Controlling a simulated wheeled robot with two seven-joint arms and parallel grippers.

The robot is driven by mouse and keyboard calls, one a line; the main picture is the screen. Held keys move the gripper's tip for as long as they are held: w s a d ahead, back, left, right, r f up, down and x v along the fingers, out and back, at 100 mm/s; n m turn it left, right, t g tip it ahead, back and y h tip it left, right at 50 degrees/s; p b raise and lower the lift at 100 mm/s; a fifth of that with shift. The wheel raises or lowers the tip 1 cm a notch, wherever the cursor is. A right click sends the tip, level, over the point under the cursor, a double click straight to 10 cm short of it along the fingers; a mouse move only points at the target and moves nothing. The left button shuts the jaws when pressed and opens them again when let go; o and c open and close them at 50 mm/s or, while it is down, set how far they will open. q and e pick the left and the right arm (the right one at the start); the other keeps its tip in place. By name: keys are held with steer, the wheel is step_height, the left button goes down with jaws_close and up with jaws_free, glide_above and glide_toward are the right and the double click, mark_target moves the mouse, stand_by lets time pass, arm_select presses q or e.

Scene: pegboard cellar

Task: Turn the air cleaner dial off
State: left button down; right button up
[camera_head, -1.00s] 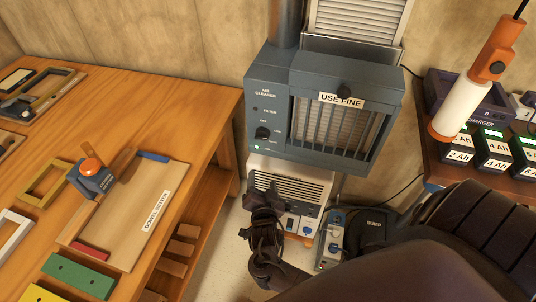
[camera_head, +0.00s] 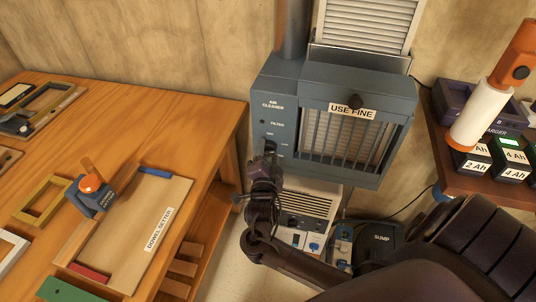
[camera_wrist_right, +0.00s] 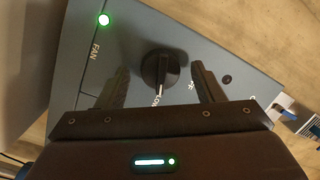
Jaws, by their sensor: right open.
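The air cleaner (camera_head: 345,115) is a blue-grey wall unit with a control panel on its left front. In the right wrist view its black dial (camera_wrist_right: 162,70) sits on the panel, and its white mark appears to point towards LOW, with another label partly hidden to the right. A green light by FAN (camera_wrist_right: 103,20) is lit. In the wrist view the right gripper (camera_wrist_right: 160,67) is open, one finger on each side of the dial, with gaps showing. My left gripper is out of view.
A wooden bench (camera_head: 135,100) with a dowel setter board (camera_head: 160,232) stands at the left. A charger shelf (camera_head: 510,185) with batteries is at the right. A white slatted unit (camera_head: 318,197) is below the air cleaner, with a sump box (camera_head: 378,238) beside it.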

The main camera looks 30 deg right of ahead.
steer(key=shift+c, duration=0.3)
steer(key=c, duration=0.9)
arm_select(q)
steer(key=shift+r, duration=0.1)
